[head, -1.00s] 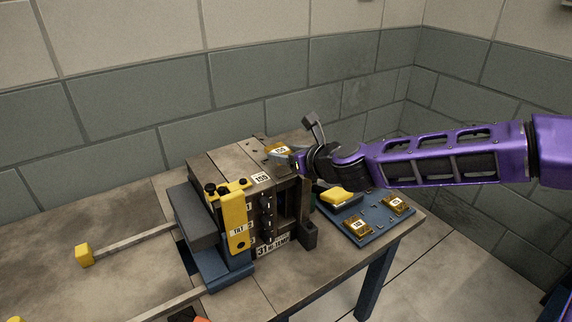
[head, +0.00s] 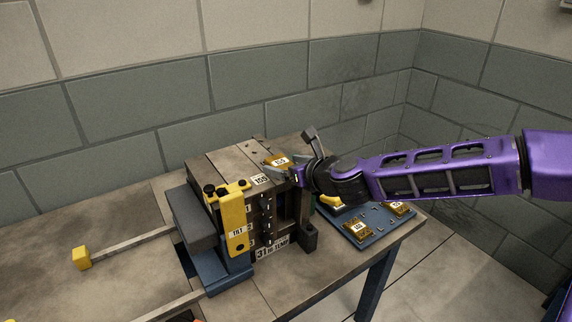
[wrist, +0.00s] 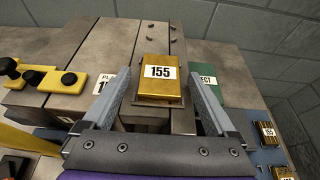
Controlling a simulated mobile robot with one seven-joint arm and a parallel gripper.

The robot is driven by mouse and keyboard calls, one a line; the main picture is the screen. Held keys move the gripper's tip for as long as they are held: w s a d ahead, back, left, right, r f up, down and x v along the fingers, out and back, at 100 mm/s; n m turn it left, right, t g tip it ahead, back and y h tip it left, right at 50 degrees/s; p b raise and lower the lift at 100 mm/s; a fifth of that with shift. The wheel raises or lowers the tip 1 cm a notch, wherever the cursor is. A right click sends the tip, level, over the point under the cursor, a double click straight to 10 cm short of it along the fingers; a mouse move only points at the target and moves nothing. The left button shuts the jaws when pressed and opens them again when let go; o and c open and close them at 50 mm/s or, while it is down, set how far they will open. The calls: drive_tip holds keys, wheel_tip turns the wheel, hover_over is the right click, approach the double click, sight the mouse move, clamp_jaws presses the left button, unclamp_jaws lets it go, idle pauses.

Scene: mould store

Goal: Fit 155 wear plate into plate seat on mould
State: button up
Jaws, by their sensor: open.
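The 155 wear plate (wrist: 161,83) is a gold block with a white label. It lies on the top of the mould (wrist: 107,63), label up, and it also shows in the head view (head: 281,160). My gripper (wrist: 159,72) is open, with one finger on each side of the plate and a gap at both sides. A darker rim shows at the plate's near edge; the plate hides most of the plate seat. I cannot tell how deep the plate sits. A white label beside the seat is partly covered by my left finger.
A blue board (head: 376,223) with other gold plates (head: 359,229) lies right of the mould. A green label area (wrist: 207,73) is beside it. A yellow bar (head: 236,226) is on the mould's front left. Brick walls stand behind the table.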

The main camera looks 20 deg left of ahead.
drive_tip(key=shift+r, duration=0.1)
drive_tip(key=shift+r, duration=0.3)
drive_tip(key=p+v, duration=0.3)
drive_tip(key=v, duration=0.9)
drive_tip(key=shift+f, duration=0.15)
